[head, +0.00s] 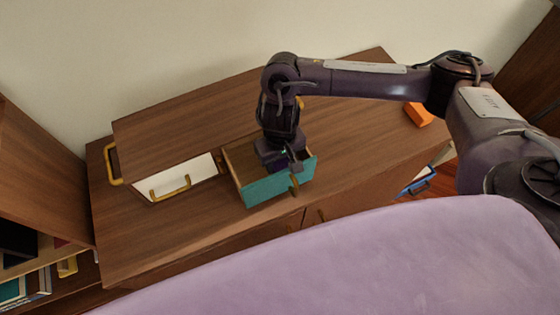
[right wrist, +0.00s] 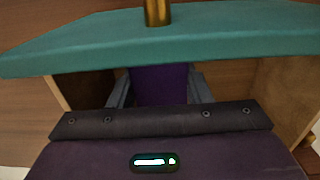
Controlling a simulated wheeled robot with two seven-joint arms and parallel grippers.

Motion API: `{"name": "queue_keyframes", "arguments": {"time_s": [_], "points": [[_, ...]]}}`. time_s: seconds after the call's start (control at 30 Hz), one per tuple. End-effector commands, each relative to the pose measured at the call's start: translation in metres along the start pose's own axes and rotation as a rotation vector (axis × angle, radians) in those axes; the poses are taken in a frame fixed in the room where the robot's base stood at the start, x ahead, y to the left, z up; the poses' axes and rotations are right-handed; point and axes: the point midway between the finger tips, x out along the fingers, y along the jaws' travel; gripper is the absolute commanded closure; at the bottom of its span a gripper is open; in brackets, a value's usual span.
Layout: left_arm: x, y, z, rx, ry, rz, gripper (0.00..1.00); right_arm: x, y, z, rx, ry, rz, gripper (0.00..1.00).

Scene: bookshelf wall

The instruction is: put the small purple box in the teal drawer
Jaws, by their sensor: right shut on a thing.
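The teal drawer (head: 270,189) is pulled open from the wooden unit, and its teal front with a brass handle also shows across the top of the right wrist view (right wrist: 90,42). My right gripper (head: 288,165) points down into the open drawer, just behind its front. The small purple box (right wrist: 160,80) is between the fingers of my right gripper (right wrist: 160,92), which is shut on it. In the head view the gripper mostly hides the box. Whether the box touches the drawer bottom cannot be told. My left gripper is in neither view.
A white-fronted drawer (head: 172,181) with a brass handle is slightly open left of the teal one. An orange object (head: 418,114) lies on the cabinet top at right. A bookshelf (head: 35,215) stands at left. The cabinet top (head: 150,240) in front of the drawers is clear.

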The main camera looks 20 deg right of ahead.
Motion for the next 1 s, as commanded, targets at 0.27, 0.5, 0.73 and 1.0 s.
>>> {"name": "queue_keyframes", "arguments": {"time_s": [0.27,0.5,0.73,1.0], "points": [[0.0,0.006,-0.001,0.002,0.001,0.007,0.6,0.0,0.0,0.0,0.0,0.001,0.0,0.77],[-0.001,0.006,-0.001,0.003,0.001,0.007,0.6,0.003,0.0,0.0,0.0,0.001,0.0,0.39],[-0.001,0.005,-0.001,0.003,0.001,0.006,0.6,0.003,0.0,0.0,0.0,0.001,0.0,0.34],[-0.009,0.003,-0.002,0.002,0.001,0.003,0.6,-0.019,0.0,-0.002,-0.001,0.006,0.0,0.34]]}}
